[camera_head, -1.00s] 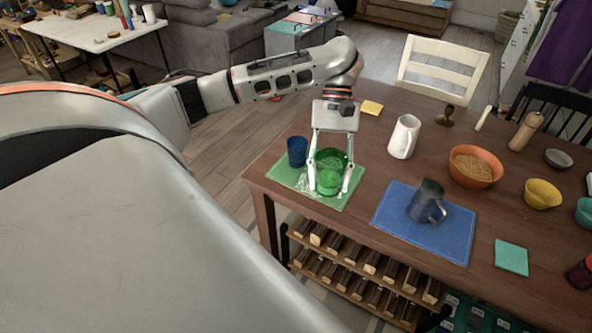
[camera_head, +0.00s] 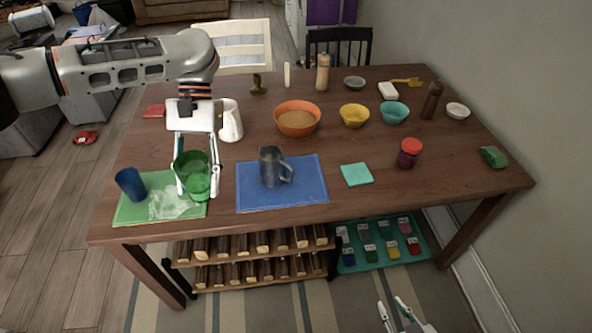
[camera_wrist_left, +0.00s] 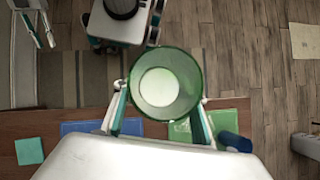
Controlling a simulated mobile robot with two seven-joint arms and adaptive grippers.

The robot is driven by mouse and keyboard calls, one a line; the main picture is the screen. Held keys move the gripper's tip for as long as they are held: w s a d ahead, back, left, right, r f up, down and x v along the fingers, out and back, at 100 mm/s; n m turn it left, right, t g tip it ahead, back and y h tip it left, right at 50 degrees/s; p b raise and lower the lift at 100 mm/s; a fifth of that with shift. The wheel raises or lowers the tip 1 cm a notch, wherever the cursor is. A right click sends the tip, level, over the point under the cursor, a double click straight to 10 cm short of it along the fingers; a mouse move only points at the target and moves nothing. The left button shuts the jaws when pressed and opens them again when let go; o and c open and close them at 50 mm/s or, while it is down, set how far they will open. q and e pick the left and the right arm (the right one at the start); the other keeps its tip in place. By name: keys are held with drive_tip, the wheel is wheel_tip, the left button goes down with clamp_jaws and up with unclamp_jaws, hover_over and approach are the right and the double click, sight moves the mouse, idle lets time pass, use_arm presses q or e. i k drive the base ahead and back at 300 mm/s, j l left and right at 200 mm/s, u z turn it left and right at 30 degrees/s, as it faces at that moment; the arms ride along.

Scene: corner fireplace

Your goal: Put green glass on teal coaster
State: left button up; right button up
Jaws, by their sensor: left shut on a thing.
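The green glass (camera_head: 201,187) is held upright between the fingers of my left gripper (camera_head: 197,182), at the right side of the green mat (camera_head: 129,213). Whether its base touches the mat is hard to tell. In the left wrist view I look into the open glass (camera_wrist_left: 163,84) between the finger pads. The teal coaster (camera_head: 356,174) lies flat and bare on the table, right of the blue mat; it also shows in the left wrist view (camera_wrist_left: 29,151). My right gripper (camera_head: 398,312) is at the bottom edge, its fingers apart and empty, away from the tabletop.
A dark mug (camera_head: 271,168) stands on the blue mat (camera_head: 306,187), between the glass and the coaster. A blue glass (camera_head: 130,184) stands on the green mat's left. A white jug (camera_head: 231,122) is behind my left gripper. A dark red jar (camera_head: 408,156) stands right of the coaster.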

sight(356, 173)
drive_tip(key=i+l+z, duration=0.15)
drive_tip(key=i+l, duration=0.2)
drive_tip(key=i, duration=0.15)
drive_tip(key=i+l+z, duration=0.15)
drive_tip(key=i+l, duration=0.15)
drive_tip(key=i, duration=0.25)
